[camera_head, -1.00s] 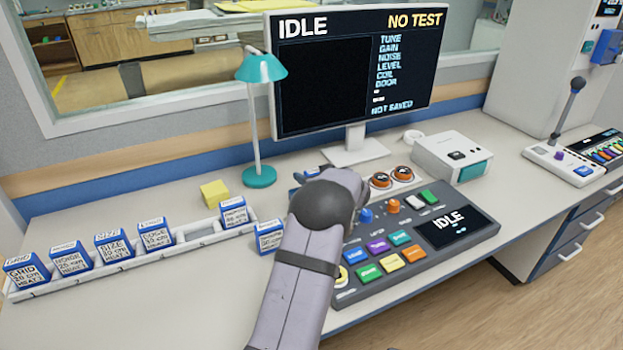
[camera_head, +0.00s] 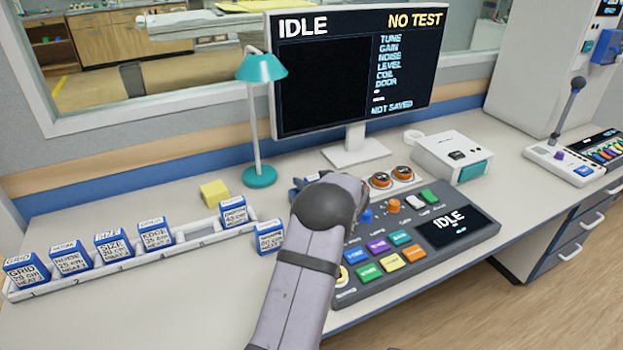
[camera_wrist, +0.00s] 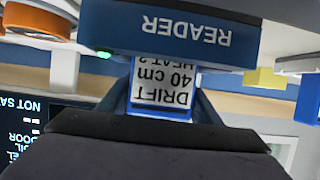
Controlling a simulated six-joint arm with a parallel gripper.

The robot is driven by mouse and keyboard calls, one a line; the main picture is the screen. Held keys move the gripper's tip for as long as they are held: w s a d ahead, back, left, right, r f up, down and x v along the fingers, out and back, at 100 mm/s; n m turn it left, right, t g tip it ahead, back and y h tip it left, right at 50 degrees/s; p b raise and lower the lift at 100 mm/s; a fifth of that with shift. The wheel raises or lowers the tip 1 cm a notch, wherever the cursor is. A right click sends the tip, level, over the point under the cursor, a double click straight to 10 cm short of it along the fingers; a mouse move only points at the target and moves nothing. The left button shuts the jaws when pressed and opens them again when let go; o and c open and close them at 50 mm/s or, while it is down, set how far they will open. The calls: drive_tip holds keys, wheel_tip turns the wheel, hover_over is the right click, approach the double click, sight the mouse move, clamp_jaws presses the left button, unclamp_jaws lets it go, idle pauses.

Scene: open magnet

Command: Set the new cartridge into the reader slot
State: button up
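In the wrist view, which looks upside down, a blue cartridge (camera_wrist: 160,92) with a white label reading DRIFT, 40 cm sits between the fingers of my gripper (camera_wrist: 161,103). The fingers flank it closely and appear shut on it. Its far end meets the edge of the blue-fronted reader (camera_wrist: 182,29); how deep it sits in the slot is hidden. A green light (camera_wrist: 104,54) glows on the reader. In the head view my arm hides the gripper, the held cartridge and most of the reader.
A white rack (camera_head: 130,262) on the left holds several labelled cartridges and has an empty place (camera_head: 201,232). Another cartridge (camera_head: 270,238) stands beside its right end. A control panel (camera_head: 345,290), teal lamp (camera_head: 262,68), yellow block (camera_head: 214,193) and monitor (camera_head: 325,85) surround the arm.

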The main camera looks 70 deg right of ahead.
drive_tip(key=shift+o, duration=1.1)
drive_tip(key=shift+r, duration=0.1)
drive_tip(key=shift+r, duration=0.65)
drive_tip(key=v, duration=1.2)
drive_tip(key=shift+f, duration=0.1)
